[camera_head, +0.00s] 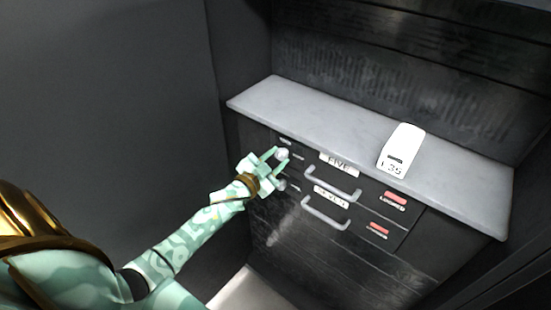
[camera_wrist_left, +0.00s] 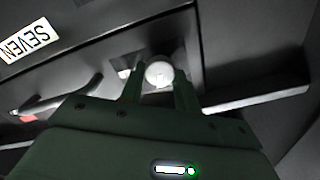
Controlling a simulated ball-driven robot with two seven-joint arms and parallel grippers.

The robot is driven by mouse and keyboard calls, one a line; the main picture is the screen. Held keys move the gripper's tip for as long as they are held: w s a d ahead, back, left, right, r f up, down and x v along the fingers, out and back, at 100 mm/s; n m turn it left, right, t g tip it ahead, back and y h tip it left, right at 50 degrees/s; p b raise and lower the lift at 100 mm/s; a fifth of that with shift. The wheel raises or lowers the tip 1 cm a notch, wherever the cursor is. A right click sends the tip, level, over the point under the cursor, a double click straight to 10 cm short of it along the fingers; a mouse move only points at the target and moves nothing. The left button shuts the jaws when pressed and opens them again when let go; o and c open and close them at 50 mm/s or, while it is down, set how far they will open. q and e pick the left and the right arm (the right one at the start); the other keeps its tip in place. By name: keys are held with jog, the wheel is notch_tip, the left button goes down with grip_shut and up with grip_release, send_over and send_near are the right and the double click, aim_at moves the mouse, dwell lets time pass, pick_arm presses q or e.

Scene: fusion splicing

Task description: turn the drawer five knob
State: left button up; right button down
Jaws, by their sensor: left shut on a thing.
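The drawer five knob (camera_head: 282,154) is a small pale round knob at the left end of the upper drawer, beside the white FIVE label (camera_head: 339,163). It also shows as a white disc in the left wrist view (camera_wrist_left: 159,73). My left gripper (camera_head: 276,157) is at this knob with a finger on either side, shut on it. In the left wrist view the two dark fingers (camera_wrist_left: 158,84) flank the knob. The upper drawer has a grey bar handle (camera_head: 333,184). My right gripper is in neither view.
A lower drawer has its own knob (camera_head: 281,185), a label that reads SEVEN in the left wrist view (camera_wrist_left: 28,40), and a bar handle (camera_head: 325,216). Red tags (camera_head: 395,199) sit at the right. A white device reading 1 35 (camera_head: 400,149) stands on the grey counter (camera_head: 300,112).

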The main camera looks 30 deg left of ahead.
pick_arm(q)
jog(key=m, duration=0.6)
jog(key=shift+f+m, duration=0.1)
jog(key=shift+m, duration=0.2)
jog(key=m+b, duration=0.1)
jog(key=m, duration=0.3)
jog(key=shift+m+b, duration=0.55)
jog(key=shift+m, duration=1.15)
jog(key=o, duration=1)
jog(key=s, duration=1.1)
jog(key=s+a, duration=0.1)
jog(key=s, duration=0.4)
jog(key=shift+s+a, duration=0.1)
jog(key=shift+s, duration=0.1)
